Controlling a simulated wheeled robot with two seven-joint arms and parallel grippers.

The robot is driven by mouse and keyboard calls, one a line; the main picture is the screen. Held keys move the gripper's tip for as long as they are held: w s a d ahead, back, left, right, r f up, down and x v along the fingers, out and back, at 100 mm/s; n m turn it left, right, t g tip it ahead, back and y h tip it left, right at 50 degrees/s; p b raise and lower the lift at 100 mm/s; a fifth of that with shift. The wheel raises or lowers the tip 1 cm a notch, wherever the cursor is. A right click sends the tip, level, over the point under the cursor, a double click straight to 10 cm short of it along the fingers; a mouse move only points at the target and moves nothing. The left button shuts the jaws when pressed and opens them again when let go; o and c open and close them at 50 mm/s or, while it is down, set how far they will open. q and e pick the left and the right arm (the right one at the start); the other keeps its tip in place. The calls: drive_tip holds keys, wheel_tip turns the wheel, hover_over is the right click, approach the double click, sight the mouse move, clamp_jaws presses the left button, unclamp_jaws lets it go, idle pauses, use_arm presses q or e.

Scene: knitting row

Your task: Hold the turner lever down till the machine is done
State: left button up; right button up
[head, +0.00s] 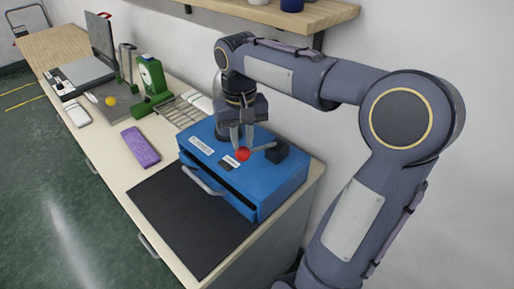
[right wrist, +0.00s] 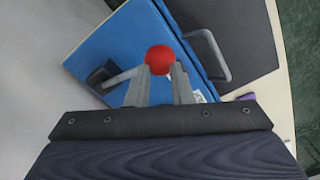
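The turner lever is a grey rod ending in a round red knob (head: 243,154), on top of the blue machine (head: 272,187). The rod runs from a black block (head: 277,152) and looks about level with the machine's top. My right gripper (head: 243,146) points down onto the knob. In the right wrist view the red knob (right wrist: 160,59) sits at the tips of my right gripper (right wrist: 161,72). The two fingers stand apart by about the knob's width and look shut on it. My left gripper is not in view.
The machine has a front handle (head: 203,182) and a dark mat (head: 187,218) before it. A wooden shelf (head: 275,13) hangs above.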

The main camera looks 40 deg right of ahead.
sight(241, 149)
drive_tip(key=shift+f+b, duration=0.75)
drive_tip(key=shift+f, duration=0.7)
drive_tip(key=shift+a+f+b, duration=0.15)
drive_tip(key=shift+f+b, duration=0.45)
drive_tip(key=shift+f, duration=0.2)
drive_tip(key=shift+a+f+b, duration=0.15)
drive_tip(key=shift+f+b, duration=0.45)
drive_tip(key=shift+f, duration=0.2)
drive_tip(key=shift+r, duration=0.1)
idle(0.4)
wheel_tip(241, 149, up, 13)
drive_tip(key=p, duration=1.2)
idle(0.5)
